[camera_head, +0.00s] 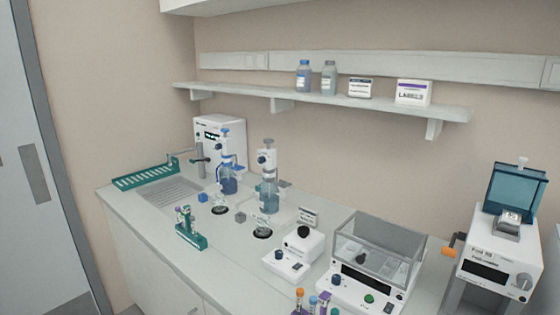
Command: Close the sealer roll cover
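The sealer (487,258) appears to be the white device at the far right of the counter, with a dark display, a grey knob and an orange handle at its left side. Its teal see-through cover (517,183) stands raised and open at the back of the top. A small metal-grey part (508,222) lies exposed on the sealer's top in front of the cover. I cannot tell if a roll is in it. Neither of my grippers shows in this view.
A balance (375,262) with a clear box stands left of the sealer. Tubes (312,302) with coloured caps stand at the front edge. Bottle dispensers (268,190), a small mixer (293,252) and a green rack (188,230) are farther left. A wall shelf (240,98) hangs above.

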